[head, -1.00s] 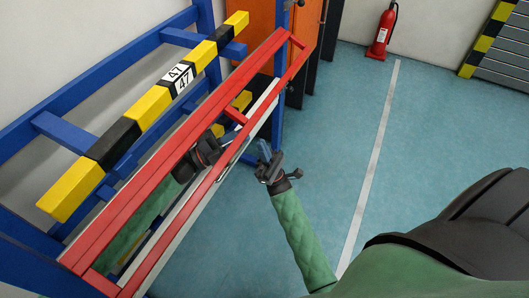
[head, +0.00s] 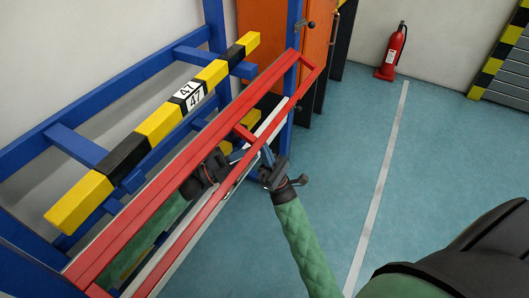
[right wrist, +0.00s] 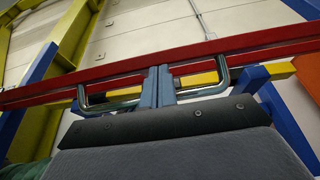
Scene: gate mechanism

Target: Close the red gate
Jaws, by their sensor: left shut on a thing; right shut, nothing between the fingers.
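The red gate (head: 143,222) is a long red double-railed frame running from lower left to upper right in the head view. A bent metal handle (right wrist: 98,106) is fixed to its red rail in the right wrist view. My left gripper (head: 240,154) reaches through the gate's frame from the left and is shut at the rail; its exact grip is partly hidden. My right gripper (head: 267,155) is on the floor side of the same rail. Its fingers (right wrist: 160,86) are shut and empty, standing upright between the handle's two ends; whether they touch it I cannot tell.
A blue frame (head: 55,140) stands along the wall behind the gate. A yellow-and-black beam (head: 158,127) marked 47 runs beside the gate. An orange cabinet (head: 262,38) and a red fire extinguisher (head: 393,55) are at the back. The blue-green floor (head: 350,150) at right is clear.

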